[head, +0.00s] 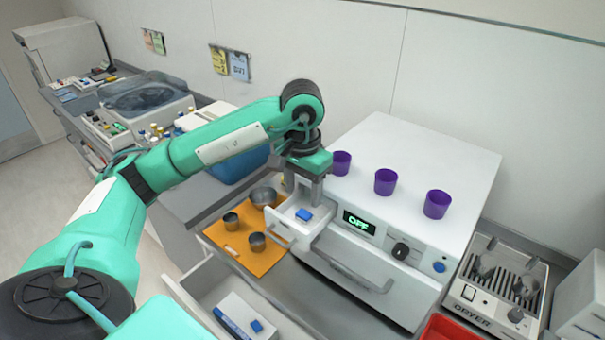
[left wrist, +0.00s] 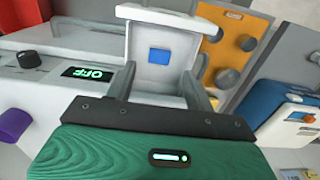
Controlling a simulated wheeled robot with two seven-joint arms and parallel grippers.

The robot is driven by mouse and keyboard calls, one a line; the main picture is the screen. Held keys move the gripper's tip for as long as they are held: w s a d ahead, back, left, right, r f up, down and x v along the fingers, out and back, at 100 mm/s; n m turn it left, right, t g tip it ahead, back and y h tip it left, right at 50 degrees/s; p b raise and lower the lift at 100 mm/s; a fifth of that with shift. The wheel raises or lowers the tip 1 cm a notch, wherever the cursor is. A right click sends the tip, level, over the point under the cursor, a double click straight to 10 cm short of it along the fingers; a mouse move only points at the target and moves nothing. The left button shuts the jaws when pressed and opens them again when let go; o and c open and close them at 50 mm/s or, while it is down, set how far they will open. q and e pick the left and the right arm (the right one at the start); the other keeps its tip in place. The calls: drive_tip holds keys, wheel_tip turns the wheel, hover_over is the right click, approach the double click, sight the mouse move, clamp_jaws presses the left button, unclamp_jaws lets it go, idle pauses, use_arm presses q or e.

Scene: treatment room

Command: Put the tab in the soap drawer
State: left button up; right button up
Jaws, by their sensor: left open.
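The white soap drawer (head: 278,224) is pulled out from the front of the white washer (head: 440,165), left of its green OFF display (head: 359,222). A small blue tab (head: 304,214) lies inside the drawer. The left wrist view also shows the drawer (left wrist: 185,15) with the tab (left wrist: 159,56) resting in it. My left gripper (head: 303,192) is above the drawer, pointing down, open and empty. In the left wrist view its fingers (left wrist: 162,82) stand apart, with the tab visible beyond them. My right gripper is not in view.
An open lower drawer (head: 190,294) holds a white box (head: 236,312) with another blue tab (head: 257,326) on top. An orange board (head: 250,262) with metal cups lies beside the washer. Purple cups (head: 386,182) stand on the washer. A red bin (head: 440,330) is at front right.

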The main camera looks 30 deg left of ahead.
use_arm(q)
drive_tip(key=shift+r, duration=2.8)
